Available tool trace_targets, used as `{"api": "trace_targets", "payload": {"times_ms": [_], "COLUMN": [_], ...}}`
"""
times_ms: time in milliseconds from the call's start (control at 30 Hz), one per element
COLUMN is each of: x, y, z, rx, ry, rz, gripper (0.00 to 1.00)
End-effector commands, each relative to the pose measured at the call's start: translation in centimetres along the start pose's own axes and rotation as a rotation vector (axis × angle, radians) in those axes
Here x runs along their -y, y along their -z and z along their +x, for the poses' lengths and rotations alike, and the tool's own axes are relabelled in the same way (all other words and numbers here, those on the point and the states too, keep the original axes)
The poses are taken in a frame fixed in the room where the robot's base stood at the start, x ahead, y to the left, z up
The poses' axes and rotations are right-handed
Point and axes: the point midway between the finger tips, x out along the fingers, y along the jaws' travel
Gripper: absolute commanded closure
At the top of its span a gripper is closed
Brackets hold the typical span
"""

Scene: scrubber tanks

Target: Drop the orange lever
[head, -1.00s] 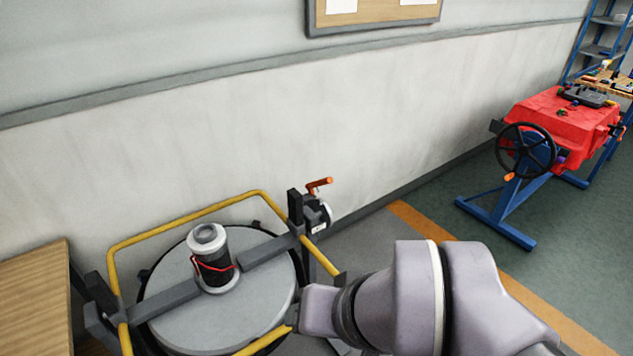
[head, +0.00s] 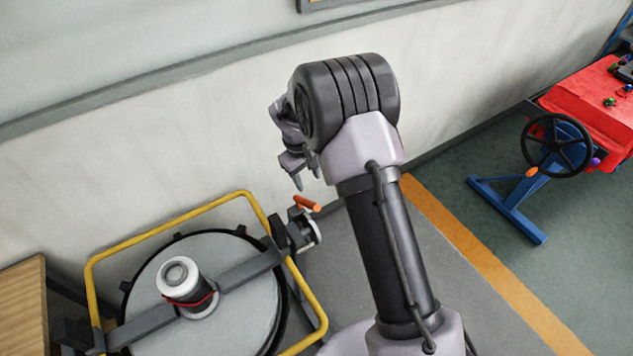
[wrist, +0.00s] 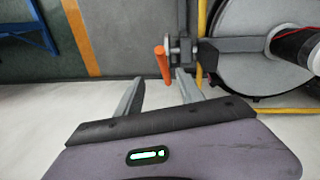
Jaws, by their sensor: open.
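The orange lever (head: 307,203) sticks out from a small mechanism at the right end of the bar across the round tank. It also shows in the wrist view (wrist: 161,63), just beyond and between my two fingers. My gripper (head: 299,180) is above the lever in the head view, fingers pointing down, apart from it. In the wrist view my gripper (wrist: 158,88) has its fingers spread with nothing between them. The round tank lid (head: 240,300) lies below and to the left.
A yellow rail (head: 170,217) runs around the tank. A black and white cylinder (head: 187,285) stands on the lid. The pale wall (head: 130,170) is close behind.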

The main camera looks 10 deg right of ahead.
Motion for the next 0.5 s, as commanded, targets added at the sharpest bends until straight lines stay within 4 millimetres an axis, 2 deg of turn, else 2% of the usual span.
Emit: {"api": "trace_targets", "payload": {"times_ms": [100,300,500], "x": [0.1,0.1,0.1], "y": [-0.2,-0.1,-0.2], "z": [3.6,9.5,13.8], "rx": [0.005,0.003,0.002], "ry": [0.002,0.003,0.002], "rz": [0.004,0.005,0.006], "gripper": [0.55,0.55,0.55]}}
